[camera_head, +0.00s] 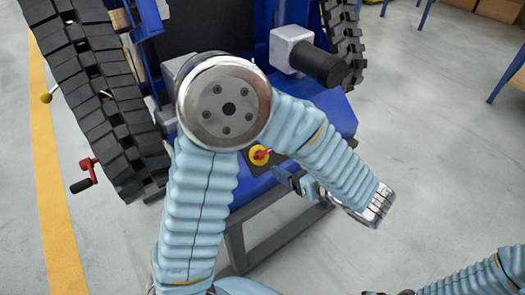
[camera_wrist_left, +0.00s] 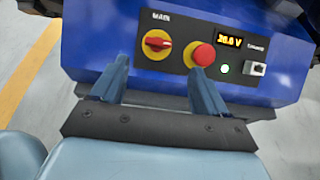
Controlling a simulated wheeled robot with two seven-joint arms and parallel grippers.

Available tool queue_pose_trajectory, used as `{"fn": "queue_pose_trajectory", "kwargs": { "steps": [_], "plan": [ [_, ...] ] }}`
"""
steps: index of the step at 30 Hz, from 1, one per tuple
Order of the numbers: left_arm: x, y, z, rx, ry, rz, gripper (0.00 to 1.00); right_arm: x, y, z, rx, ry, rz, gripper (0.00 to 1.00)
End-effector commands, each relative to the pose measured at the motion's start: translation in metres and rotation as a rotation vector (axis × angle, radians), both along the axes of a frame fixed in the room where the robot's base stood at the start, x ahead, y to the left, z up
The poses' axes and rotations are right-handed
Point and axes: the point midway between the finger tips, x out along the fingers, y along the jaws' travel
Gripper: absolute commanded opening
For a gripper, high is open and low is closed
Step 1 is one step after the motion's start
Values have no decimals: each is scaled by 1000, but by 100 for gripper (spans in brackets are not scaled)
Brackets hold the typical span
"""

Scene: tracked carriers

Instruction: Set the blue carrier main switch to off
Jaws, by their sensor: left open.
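The blue carrier (camera_wrist_left: 120,60) has a front panel labelled MAIN. Its main switch (camera_wrist_left: 157,43) is a red knob on a yellow disc, with the red handle lying roughly level across. The switch also shows in the head view (camera_head: 260,155), just below my left arm's big round joint. My left gripper (camera_wrist_left: 160,70) is open and empty, its two blue fingers pointing at the panel. In the head view the left gripper (camera_head: 284,178) is right of and below the switch. My right gripper is not visible.
Right of the switch sit a red mushroom button (camera_wrist_left: 201,57) on yellow, a lit voltage display (camera_wrist_left: 230,41), a lit green lamp (camera_wrist_left: 225,69) and a socket (camera_wrist_left: 256,69).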

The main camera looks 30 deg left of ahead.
Motion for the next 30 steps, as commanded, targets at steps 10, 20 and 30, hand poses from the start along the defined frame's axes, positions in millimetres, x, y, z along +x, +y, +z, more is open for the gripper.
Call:
{"fn": "queue_pose_trajectory", "kwargs": {
  "steps": [10, 20, 30],
  "plan": [
    [27, 69, -32, -1, 5, 7, 74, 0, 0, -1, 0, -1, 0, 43],
    [40, 99, -46, -3, 4, 3, 74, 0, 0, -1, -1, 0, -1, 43],
    [41, 100, -46, -3, 3, 2, 64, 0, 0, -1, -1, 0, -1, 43]
  ]
}}
